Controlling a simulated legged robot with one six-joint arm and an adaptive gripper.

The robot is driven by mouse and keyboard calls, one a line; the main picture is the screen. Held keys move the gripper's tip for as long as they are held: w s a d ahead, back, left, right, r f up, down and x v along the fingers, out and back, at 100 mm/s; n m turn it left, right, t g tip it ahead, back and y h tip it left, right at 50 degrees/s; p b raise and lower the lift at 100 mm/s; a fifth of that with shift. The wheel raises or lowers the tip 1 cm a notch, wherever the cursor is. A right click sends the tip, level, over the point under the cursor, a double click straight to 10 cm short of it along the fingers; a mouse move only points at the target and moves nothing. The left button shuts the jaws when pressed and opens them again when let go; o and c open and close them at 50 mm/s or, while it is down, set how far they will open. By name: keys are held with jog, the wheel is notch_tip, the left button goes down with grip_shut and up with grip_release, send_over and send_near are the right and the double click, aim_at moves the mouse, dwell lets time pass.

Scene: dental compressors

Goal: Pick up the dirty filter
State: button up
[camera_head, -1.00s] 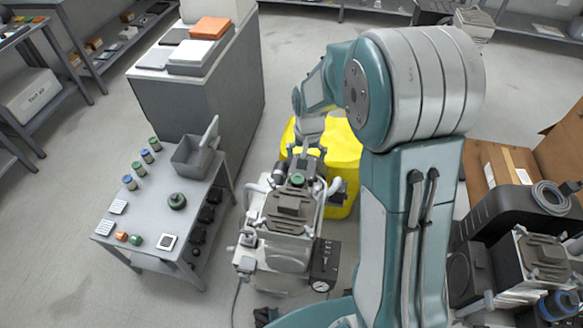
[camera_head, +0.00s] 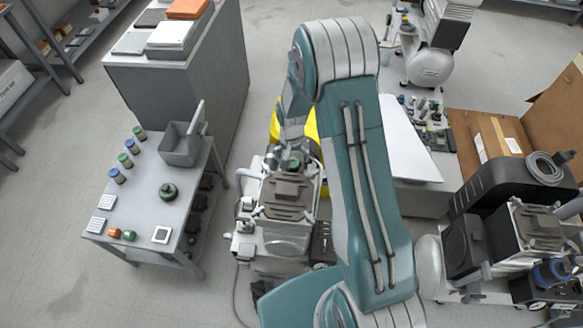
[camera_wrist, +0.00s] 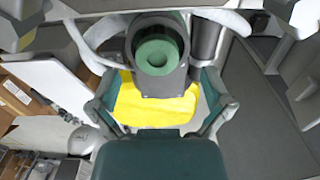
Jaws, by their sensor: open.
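A green ring-shaped filter (camera_wrist: 157,55) sits in a dark round housing (camera_wrist: 138,83) on the compressor, near the top of the wrist view. I take it for the dirty filter. In the head view its green top (camera_head: 293,163) shows at the back of the compressor (camera_head: 284,198). My gripper (camera_wrist: 160,85) is open and empty, with its teal fingers spread left and right in the wrist view. The filter appears between and beyond the fingers, apart from them. In the head view my gripper (camera_head: 294,142) is just behind the filter, partly hidden by my arm.
A small table (camera_head: 140,212) at left holds a grey bin (camera_head: 181,150), a dark green round part (camera_head: 169,191), and several small canisters. More compressor equipment (camera_head: 520,235) stands at right. Floor is clear at lower left.

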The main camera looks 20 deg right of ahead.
notch_tip(320, 180, down, 3)
jog(key=shift+d+r, duration=0.1)
jog(key=shift+r, duration=0.1)
jog(key=c, duration=1.2)
jog(key=shift+r, duration=0.1)
